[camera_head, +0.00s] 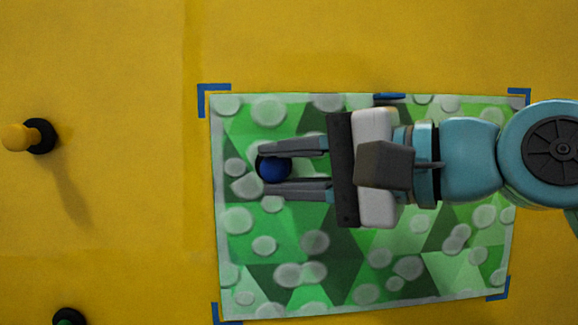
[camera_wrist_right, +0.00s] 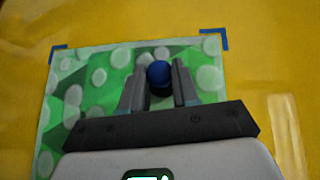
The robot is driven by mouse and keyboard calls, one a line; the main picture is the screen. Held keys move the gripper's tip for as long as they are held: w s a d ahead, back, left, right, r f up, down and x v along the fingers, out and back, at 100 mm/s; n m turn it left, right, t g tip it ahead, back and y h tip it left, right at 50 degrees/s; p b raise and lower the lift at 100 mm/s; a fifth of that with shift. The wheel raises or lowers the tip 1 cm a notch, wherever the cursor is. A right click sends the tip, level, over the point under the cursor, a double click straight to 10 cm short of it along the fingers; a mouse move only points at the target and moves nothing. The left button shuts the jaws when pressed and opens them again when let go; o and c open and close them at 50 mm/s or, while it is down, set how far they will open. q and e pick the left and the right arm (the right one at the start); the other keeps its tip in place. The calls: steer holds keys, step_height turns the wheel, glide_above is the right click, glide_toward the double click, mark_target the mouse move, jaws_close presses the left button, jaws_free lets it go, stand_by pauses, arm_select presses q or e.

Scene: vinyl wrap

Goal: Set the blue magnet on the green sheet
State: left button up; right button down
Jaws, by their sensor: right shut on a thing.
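The blue magnet (camera_head: 273,168) has a round blue knob and a dark base, and it is at the left part of the green sheet (camera_head: 405,270) in the head view. My right gripper (camera_head: 272,171) is shut on the magnet, with one finger on each side of it. The magnet also shows between the fingers in the right wrist view (camera_wrist_right: 159,74). I cannot tell whether its base touches the sheet. The sheet has a pattern of green facets and pale round spots, and my right arm covers part of it. My left gripper is not in view.
Blue corner marks (camera_head: 213,98) frame the sheet on the yellow surface (camera_head: 110,200). A yellow-knobbed magnet (camera_head: 28,136) with a black base is at the left. Another dark piece with a green top (camera_head: 69,317) is cut off at the lower left edge. The yellow area between them and the sheet is clear.

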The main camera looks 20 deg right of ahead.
steer(key=c, duration=0.8)
jaws_free()
steer(key=shift+o, duration=0.2)
steer(key=b+v, duration=0.1)
steer(key=v, duration=1.5)
steer(key=shift+s+b, duration=0.25)
steer(key=shift+b, duration=0.05)
